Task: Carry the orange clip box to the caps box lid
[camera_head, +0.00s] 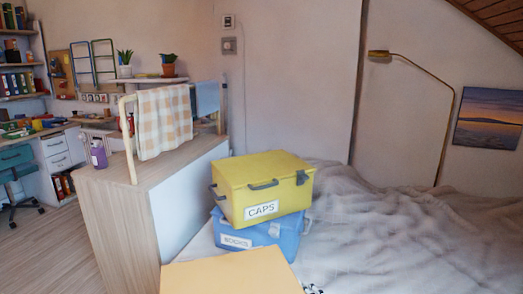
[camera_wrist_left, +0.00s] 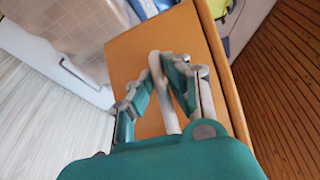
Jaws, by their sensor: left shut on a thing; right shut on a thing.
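The orange clip box (camera_head: 235,274) shows its flat light-orange top at the bottom edge of the head view, in front of the stacked boxes. The yellow caps box (camera_head: 238,194), labelled CAPS, has its lid (camera_head: 265,165) closed and bare on top. My left gripper (camera_wrist_left: 165,90) is shut at the orange clip box (camera_wrist_left: 130,58) in the left wrist view, with a pale bar between its teal fingers. Only a small grey bit of my right gripper (camera_head: 312,288) shows, at the orange box's right edge; its grip is mostly hidden.
A blue labelled box (camera_head: 258,236) stands under the caps box on the bed (camera_head: 400,235). A wooden cabinet (camera_head: 140,185) with a rail and checked cloth (camera_head: 163,122) stands to the left. A thin floor lamp (camera_head: 450,125) rises behind the bed. The rumpled bed is free to the right.

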